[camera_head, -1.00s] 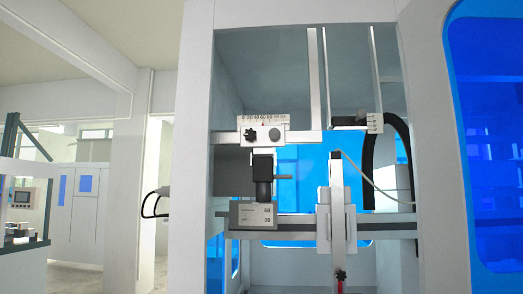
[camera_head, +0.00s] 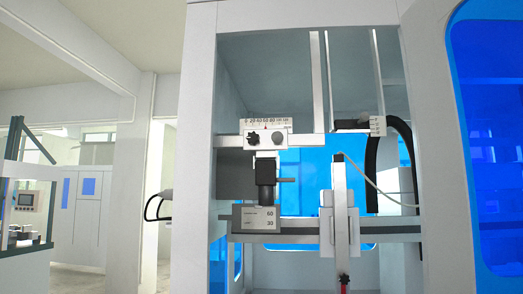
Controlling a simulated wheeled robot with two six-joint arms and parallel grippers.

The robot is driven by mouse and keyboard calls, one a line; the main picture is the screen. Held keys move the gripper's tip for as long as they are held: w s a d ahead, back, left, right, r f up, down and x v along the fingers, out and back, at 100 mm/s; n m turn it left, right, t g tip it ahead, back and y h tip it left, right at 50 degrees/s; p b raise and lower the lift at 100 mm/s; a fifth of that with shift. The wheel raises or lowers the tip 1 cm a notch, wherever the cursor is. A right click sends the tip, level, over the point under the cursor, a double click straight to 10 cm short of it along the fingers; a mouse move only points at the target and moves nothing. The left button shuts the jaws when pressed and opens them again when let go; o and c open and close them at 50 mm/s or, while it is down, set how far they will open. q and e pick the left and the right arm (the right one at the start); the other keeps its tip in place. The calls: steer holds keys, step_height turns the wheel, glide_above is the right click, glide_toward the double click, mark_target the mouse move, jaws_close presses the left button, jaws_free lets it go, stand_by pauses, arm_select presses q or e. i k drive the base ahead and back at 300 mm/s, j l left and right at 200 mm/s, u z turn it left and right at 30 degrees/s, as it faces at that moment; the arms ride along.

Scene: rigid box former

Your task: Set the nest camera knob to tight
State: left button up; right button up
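A black star-shaped knob (camera_head: 253,138) sits on the left of a pale clamp block (camera_head: 266,139) under a numbered scale (camera_head: 266,123). A round grey knob (camera_head: 277,138) is on the block's right. Below hangs a black cylindrical body (camera_head: 266,173), perhaps the camera, with a short rod (camera_head: 286,180) sticking out right. I cannot tell which part is the nest camera knob, and no tight marking is readable. Neither of my grippers is in view.
A grey plate (camera_head: 256,217) marked 60 and 30 sits below on a horizontal rail (camera_head: 390,229). A vertical bar (camera_head: 341,220) stands right of it, with a black hose (camera_head: 407,150) beyond. The enclosure's white left post (camera_head: 193,150) and blue-windowed right panel (camera_head: 440,200) flank the opening.

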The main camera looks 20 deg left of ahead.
mark_target(253, 138)
steer(key=i, duration=0.3)
steer(key=i+u, duration=0.65)
steer(key=u, duration=0.15)
